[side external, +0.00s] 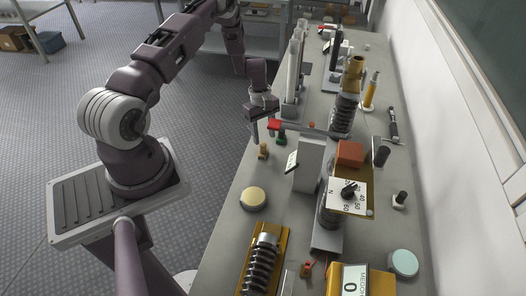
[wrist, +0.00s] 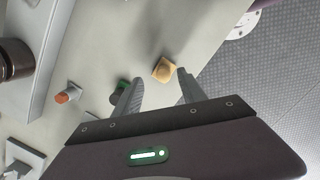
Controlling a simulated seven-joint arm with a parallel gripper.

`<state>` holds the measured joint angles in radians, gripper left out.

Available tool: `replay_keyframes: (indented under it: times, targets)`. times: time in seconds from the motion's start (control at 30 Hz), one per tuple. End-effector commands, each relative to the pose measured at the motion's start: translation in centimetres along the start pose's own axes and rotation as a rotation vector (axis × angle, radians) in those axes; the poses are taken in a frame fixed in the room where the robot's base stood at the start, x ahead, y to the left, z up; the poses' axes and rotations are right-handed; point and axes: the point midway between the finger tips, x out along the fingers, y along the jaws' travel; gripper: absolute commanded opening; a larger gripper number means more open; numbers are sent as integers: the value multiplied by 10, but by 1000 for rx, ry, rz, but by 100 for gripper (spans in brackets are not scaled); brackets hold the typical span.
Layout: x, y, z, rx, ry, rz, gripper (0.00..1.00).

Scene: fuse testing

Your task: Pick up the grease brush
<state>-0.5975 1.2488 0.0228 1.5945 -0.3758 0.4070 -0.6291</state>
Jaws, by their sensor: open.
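No object shows clearly as a grease brush; I cannot tell which one it is. The yellow-handled upright tool (side external: 371,88) at the far right of the bench is one brush-like thing. My gripper (side external: 262,132) points down near the bench's left edge, open and empty. Its two fingers also show in the wrist view (wrist: 160,80). A small brass-coloured piece (side external: 263,151) stands just beyond the fingertips; in the wrist view this piece (wrist: 164,69) lies between their lines. A small green piece (side external: 280,138) stands beside it, partly behind the left finger in the wrist view (wrist: 119,92).
A small orange-topped piece (side external: 311,125) stands nearby. A grey block (side external: 308,165), a dial unit (side external: 347,191) and a spring column (side external: 343,118) crowd the bench middle. A cream disc (side external: 253,198) lies in front. The floor is left of the bench edge.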

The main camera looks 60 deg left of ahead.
Motion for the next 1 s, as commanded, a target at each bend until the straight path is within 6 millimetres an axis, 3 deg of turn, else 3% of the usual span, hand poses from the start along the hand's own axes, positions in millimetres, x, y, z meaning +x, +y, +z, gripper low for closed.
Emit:
replay_keyframes:
  times: [0.23, 0.5, 0.77, 1.0]
  targets:
    - [44, -6, -5, 4, -2, -2, 48]
    - [50, -5, -6, 5, 0, -1, 48]
    - [50, -5, -5, 5, -1, -1, 0]
    - [50, -5, -5, 5, -1, -1, 0]
